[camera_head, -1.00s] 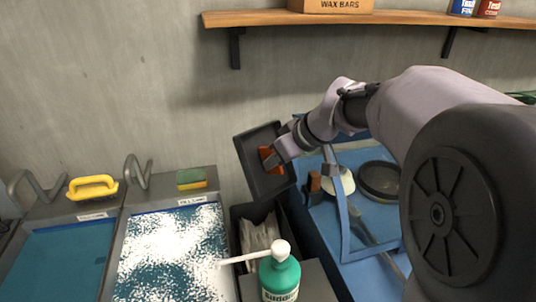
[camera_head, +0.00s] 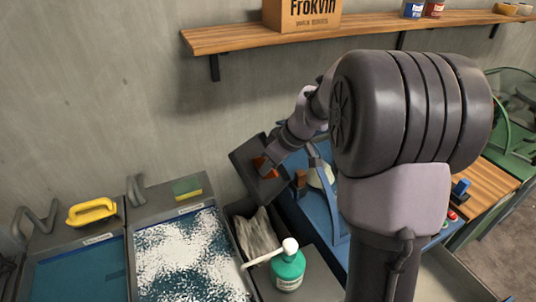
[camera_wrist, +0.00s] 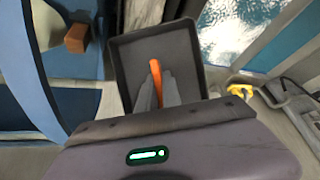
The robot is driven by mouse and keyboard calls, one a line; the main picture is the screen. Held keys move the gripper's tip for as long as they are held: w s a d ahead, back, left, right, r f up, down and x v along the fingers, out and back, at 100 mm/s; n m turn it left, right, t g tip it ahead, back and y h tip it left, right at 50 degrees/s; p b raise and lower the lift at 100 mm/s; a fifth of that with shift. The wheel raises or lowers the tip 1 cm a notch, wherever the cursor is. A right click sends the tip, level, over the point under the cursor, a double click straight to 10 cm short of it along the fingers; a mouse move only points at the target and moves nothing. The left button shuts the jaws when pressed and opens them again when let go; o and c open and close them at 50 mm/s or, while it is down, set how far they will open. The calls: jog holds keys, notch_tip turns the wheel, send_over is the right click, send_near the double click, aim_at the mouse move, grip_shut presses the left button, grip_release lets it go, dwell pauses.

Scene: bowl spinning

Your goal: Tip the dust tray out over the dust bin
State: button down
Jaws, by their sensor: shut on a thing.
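The dust tray (camera_head: 250,178) is a shallow dark square tray with an orange grip (camera_wrist: 157,78). My gripper (camera_head: 268,169) is shut on the orange grip. The tray is held tilted in the air, above and just behind a narrow dark bin (camera_head: 233,212) in the head view. The bin holds a crumpled grey sheet or liner. In the wrist view the tray (camera_wrist: 190,45) fills the middle, beyond the gripper fingers (camera_wrist: 157,95). No dust shows clearly on it, and I cannot tell whether it holds any.
A green pump bottle (camera_head: 288,270) stands right in front of the bin. A wooden shelf (camera_head: 235,38) hangs above.

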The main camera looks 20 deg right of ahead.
aim_at(258, 157)
jog(key=shift+w+a+r+g+h+p, duration=0.2)
jog(key=shift+r+g+h+p, duration=0.35)
jog(key=shift+p, duration=2.25)
jog(key=shift+w+a+r+g+h+p, duration=0.2)
jog(key=shift+g+p, duration=0.55)
jog(key=shift+p, duration=2)
jog(key=g+p, duration=0.1)
jog(key=p, duration=0.1)
jog(key=h+p, duration=0.1)
jog(key=p, duration=0.2)
jog(key=shift+w+a+r+g+p, duration=0.1)
jog(key=shift+w+r+g+p, duration=0.2)
jog(key=shift+r+g+p, duration=0.1)
jog(key=g+p, duration=0.1)
jog(key=p, duration=0.1)
jog(key=g+h+p, duration=0.1)
jog(key=p, duration=0.2)
jog(key=shift+w+a, duration=0.2)
jog(key=shift+w, duration=0.2)
jog(key=shift+w+a+g+h+p, duration=0.2)
jog(key=shift+g+h+p, duration=0.3)
jog(key=shift+p, duration=0.75)
jog(key=shift+w+f+g+h+p, duration=0.25)
jog(key=shift+g+p, duration=0.1)
jog(key=shift+g, duration=0.25)
jog(key=shift+r, duration=0.1)
